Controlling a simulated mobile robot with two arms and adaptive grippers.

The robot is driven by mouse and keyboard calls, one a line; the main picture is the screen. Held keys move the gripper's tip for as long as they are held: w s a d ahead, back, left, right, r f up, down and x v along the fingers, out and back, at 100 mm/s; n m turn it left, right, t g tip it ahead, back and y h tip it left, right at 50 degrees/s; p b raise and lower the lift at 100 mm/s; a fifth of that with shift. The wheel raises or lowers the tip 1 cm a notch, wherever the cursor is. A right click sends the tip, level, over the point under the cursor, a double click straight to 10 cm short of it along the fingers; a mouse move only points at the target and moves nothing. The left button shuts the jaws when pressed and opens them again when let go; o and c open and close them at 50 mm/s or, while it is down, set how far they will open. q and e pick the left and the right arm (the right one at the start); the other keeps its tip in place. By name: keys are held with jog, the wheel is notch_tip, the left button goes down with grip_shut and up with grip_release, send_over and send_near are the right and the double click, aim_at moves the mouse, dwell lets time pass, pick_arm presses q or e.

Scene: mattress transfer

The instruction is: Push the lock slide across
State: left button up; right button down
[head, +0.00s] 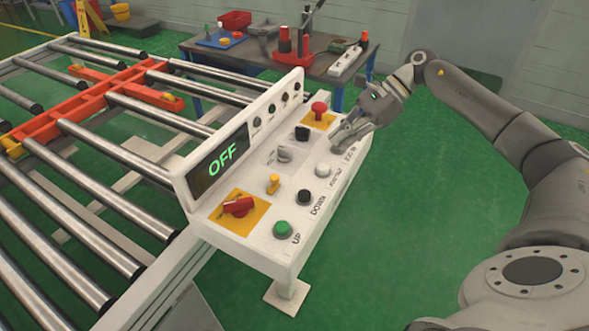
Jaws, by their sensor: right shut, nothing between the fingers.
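A white control panel (262,262) stands at the end of the roller conveyor, its dark display reading OFF in green. My right gripper (342,137) is shut and empty at the panel's far right edge, near the white button (322,170) and the red mushroom button (319,108). I cannot tell whether it touches the panel. It hides part of the surface there. A black block-shaped control (302,132), a grey switch (285,153) and a small yellow lever (273,184) sit mid-panel. I cannot tell which part is the lock slide. My left gripper is not in view.
A red rotary switch (239,207), green UP button (282,229) and black DOWN button (305,196) are at the near end. An orange frame (72,114) lies across the rollers. A table (290,62) with tools stands behind. Green floor is clear at right.

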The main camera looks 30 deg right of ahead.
aim_at(280, 185)
jog(key=x, duration=0.1)
jog(key=p+x, duration=0.1)
jog(key=x, duration=0.2)
jog(key=shift+a+r+p, duration=0.15)
jog(key=shift+a+p, duration=0.15)
jog(key=shift+a, duration=0.05)
jog(key=p+x, duration=0.2)
jog(key=x, duration=0.3)
jog(key=shift+a, duration=0.2)
jog(key=shift+w+a+f+p, duration=0.25)
jog(key=shift+a+p, duration=0.1)
jog(key=shift+a, duration=0.2)
jog(key=shift+w+a+f+p, duration=0.1)
jog(key=shift+a+f+p, duration=0.15)
jog(key=shift+a, duration=0.35)
jog(key=shift+w+a+f+p, duration=0.15)
jog(key=shift+a+p, duration=0.2)
jog(key=shift+a, duration=0.25)
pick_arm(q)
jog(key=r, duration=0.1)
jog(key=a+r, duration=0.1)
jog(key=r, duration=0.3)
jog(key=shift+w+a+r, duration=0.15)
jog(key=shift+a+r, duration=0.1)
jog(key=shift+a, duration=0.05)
pick_arm(e)
jog(key=shift+a+f, duration=0.15)
jog(key=shift+a, duration=0.05)
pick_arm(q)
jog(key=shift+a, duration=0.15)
